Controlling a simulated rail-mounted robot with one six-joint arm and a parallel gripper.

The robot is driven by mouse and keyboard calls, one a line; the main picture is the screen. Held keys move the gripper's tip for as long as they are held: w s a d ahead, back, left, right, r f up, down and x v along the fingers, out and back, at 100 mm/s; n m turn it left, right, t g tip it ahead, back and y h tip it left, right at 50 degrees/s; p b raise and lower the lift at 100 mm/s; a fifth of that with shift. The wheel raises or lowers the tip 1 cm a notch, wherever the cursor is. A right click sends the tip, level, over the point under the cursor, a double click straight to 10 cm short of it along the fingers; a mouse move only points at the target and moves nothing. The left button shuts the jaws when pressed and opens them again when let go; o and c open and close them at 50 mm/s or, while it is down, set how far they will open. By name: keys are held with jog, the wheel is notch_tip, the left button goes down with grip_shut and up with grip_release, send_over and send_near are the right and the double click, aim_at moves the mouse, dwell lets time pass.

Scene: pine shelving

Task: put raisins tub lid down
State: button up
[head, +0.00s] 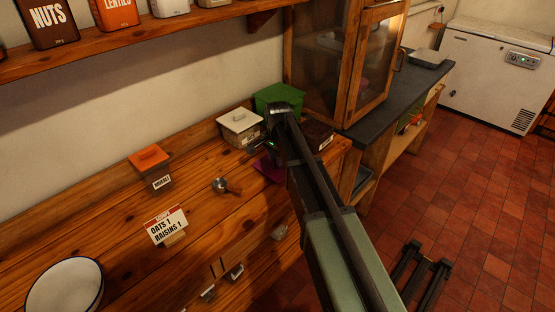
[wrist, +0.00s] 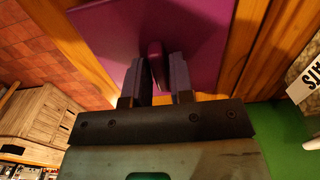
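The raisins tub's lid is a purple square plate with an upright purple handle; in the wrist view the lid (wrist: 205,25) lies beyond my fingers. In the head view the lid (head: 268,168) shows as a purple patch low over the counter, partly hidden by my arm. Whether the lid's underside touches the counter is hard to tell. A dark red tub (head: 319,135) with a white label stands right of my arm, partly hidden by it.
A white-lidded tub (head: 240,128) and a green tub (head: 280,95) stand at the back near my gripper.

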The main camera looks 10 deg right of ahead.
jog(key=shift+o, duration=1.3)
notch_tip(320, 180, up, 13)
jog(key=p, duration=1.3)
jog(key=s+n, duration=1.1)
jog(key=s, duration=1.4)
jog(key=shift+s+f+b, duration=0.2)
jog(key=shift+f+b, duration=0.1)
